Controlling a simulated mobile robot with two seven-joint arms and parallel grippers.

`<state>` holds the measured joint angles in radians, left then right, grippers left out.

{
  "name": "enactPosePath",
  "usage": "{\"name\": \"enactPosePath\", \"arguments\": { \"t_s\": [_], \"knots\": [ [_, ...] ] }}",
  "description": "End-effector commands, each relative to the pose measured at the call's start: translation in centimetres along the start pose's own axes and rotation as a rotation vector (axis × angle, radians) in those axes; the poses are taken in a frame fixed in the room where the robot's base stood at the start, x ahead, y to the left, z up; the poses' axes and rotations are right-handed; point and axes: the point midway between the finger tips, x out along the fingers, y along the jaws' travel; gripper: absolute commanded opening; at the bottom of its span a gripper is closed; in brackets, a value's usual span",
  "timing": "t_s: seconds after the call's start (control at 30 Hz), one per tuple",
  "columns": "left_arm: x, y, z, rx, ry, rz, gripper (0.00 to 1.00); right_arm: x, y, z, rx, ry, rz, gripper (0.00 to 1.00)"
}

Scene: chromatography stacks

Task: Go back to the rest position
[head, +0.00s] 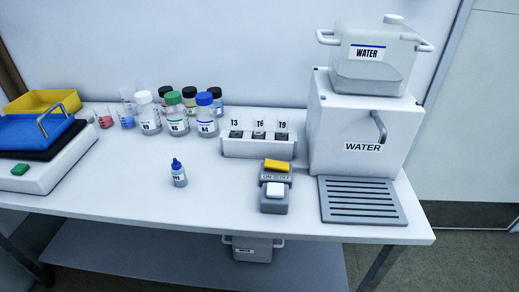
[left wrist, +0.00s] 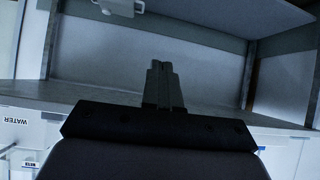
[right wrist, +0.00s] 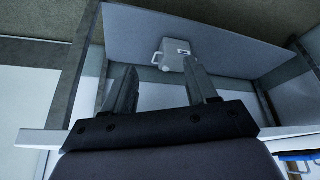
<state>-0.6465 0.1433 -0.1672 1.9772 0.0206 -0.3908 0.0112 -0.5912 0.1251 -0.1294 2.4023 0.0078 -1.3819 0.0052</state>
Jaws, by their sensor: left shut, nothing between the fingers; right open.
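Neither gripper shows in the head view. In the left wrist view my left gripper (left wrist: 163,85) has its two fingers together with nothing between them. In the right wrist view my right gripper (right wrist: 162,85) has its fingers spread apart and holds nothing. Both wrist views look towards the space under the table, with the white table (head: 110,195) edge close by. A white container (right wrist: 173,54) on the lower shelf shows beyond the right gripper's fingers, apart from them. The same container shows under the table in the head view (head: 252,250).
The white dispenser (head: 345,110) labelled WATER carries a clear tank (head: 370,68), with a drip tray (head: 362,215) in front. A tube rack (head: 258,148), switch box (head: 274,203), small blue-capped bottle (head: 179,175), several capped bottles and stacked trays (head: 45,130) stand on the table. Its front strip is clear.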

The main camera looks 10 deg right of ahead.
Motion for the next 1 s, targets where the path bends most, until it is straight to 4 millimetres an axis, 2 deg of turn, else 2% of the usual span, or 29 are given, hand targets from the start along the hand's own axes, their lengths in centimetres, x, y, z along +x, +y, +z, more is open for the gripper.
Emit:
{"name": "enactPosePath", "arguments": {
  "t_s": [0.03,0.17,0.4,0.6,0.63,0.7,0.9,1.0],
  "knots": [
    [0.6,0.1,0.8,-0.002,0.0,0.002,0.0,1.7,-0.2,0.2,-0.002,0.025,-0.005,0.57],
    [1.5,0.2,1.8,-0.006,-0.004,0.007,0.0,4.7,-0.7,0.0,-0.004,0.113,-0.018,0.57],
    [3.5,0.6,3.8,-0.015,0.001,0.017,0.0,11.3,-1.9,0.1,-0.002,0.329,-0.051,0.57],
    [4.9,0.6,5.4,-0.017,0.0,0.022,0.0,15.4,-2.9,0.8,0.007,0.504,-0.079,0.57],
    [3.7,0.7,3.6,-0.016,-0.003,0.023,0.0,13.4,-2.8,-0.2,0.007,0.514,-0.078,0.57],
    [2.3,0.6,1.9,-0.01,-0.009,0.021,0.0,11.2,-2.6,-1.1,0.005,0.511,-0.072,0.57],
    [-0.6,0.4,-2.5,0.002,0.028,0.014,0.0,7.2,-2.1,-2.5,0.0,0.511,-0.06,0.57],
    [-1.9,0.1,-3.6,0.008,0.017,0.007,0.0,5.2,-1.9,-3.2,-0.002,0.512,-0.053,0.57]
  ]
}}
